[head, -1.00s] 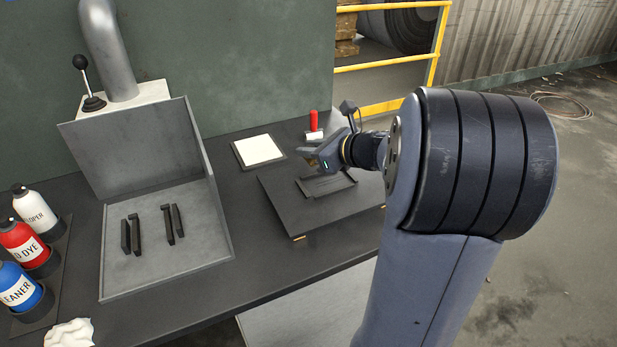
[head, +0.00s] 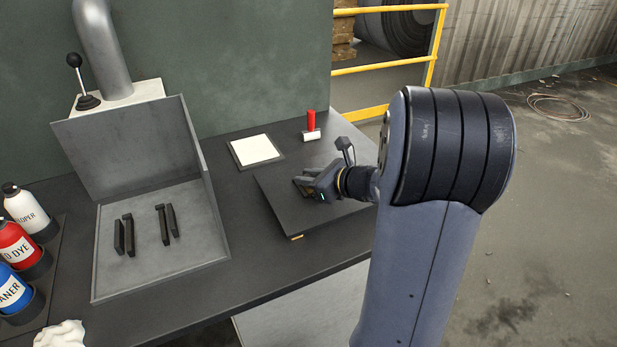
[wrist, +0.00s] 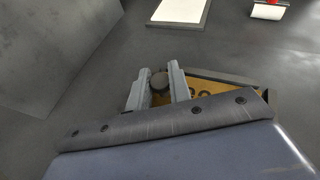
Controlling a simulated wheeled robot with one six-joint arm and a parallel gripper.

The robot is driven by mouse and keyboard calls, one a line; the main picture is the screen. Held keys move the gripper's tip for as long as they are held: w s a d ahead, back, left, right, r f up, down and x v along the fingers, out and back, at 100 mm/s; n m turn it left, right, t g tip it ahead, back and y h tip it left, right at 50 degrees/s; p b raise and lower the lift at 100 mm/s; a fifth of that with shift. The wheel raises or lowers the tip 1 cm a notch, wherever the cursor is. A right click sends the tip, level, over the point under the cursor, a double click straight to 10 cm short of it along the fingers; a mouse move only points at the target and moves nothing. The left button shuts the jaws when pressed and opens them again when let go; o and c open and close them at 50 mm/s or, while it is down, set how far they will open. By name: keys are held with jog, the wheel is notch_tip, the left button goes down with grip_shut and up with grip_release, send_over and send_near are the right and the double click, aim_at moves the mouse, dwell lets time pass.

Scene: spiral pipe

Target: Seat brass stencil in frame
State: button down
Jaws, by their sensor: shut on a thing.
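The brass stencil (wrist: 204,92) shows in the wrist view as a brass-coloured plate with cut-out marks, partly hidden behind my gripper's body. My gripper (wrist: 159,86) is shut on a dark round knob that stands at the stencil between the two fingers. In the head view my gripper (head: 312,186) is low over the dark board (head: 285,212) on the bench. The frame's recess in that board is hidden by my gripper and wrist. I cannot tell whether the stencil lies inside the frame or just above it.
A grey open booth (head: 190,265) with several dark bars stands at left. Bottles (head: 17,244) and a white cloth (head: 60,337) are at far left. The bench front is clear.

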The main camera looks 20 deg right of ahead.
jog(key=c, duration=1.3)
grip_release()
jog(key=shift+r+p, duration=0.25)
jog(key=shift+p, duration=0.1)
jog(key=v, duration=1.2)
jog(key=shift+f, duration=0.2)
jog(key=x, duration=0.8)
jog(key=b+x, duration=0.1)
jog(key=x, duration=0.3)
jog(key=shift+w+f, duration=0.1)
jog(key=shift+f, duration=0.3)
jog(key=shift+r+p, duration=0.5)
jog(key=shift+r, duration=0.7)
